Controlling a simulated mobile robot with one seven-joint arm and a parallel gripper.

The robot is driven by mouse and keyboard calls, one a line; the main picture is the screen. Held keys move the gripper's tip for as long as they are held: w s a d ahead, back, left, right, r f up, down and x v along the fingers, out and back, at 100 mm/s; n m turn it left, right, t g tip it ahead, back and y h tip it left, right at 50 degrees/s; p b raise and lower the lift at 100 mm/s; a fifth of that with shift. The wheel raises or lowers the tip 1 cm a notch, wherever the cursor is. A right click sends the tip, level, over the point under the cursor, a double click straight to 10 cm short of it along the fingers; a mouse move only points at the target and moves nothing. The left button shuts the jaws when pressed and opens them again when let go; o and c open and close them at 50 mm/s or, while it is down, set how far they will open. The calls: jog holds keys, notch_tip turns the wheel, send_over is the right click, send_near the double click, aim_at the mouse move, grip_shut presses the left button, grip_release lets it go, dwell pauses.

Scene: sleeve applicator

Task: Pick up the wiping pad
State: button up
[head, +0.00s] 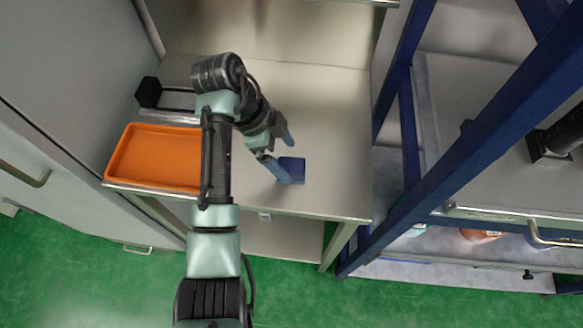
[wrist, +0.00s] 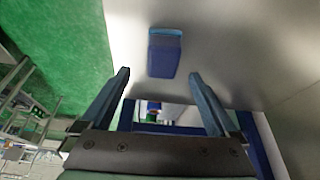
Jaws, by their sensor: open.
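The wiping pad (head: 293,168) is a small blue block lying on the metal table, near the table's front edge. In the wrist view the pad (wrist: 164,55) shows a dark blue body with a lighter blue strip at one end. My gripper (head: 277,151) is open and empty, close to the pad on its left side in the head view. In the wrist view my gripper (wrist: 162,75) has its two fingers spread wide, and the pad appears between and beyond the fingertips. I cannot tell whether a finger touches the pad.
An orange tray (head: 152,157) sits at the table's left, beside my arm. A black device (head: 150,92) stands behind it. Blue frame posts (head: 407,120) rise to the right. The metal table (head: 335,130) is clear right of and behind the pad.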

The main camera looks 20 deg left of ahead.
aim_at(292, 165)
jog(key=x, duration=0.2)
jog(key=p+x, duration=0.1)
jog(key=x, duration=0.2)
jog(key=shift+a+f, duration=0.2)
jog(key=shift+c, duration=0.3)
jog(key=shift+w, duration=0.1)
jog(key=c, duration=1.4)
notch_tip(292, 165, up, 10)
jog(key=shift+r, duration=0.1)
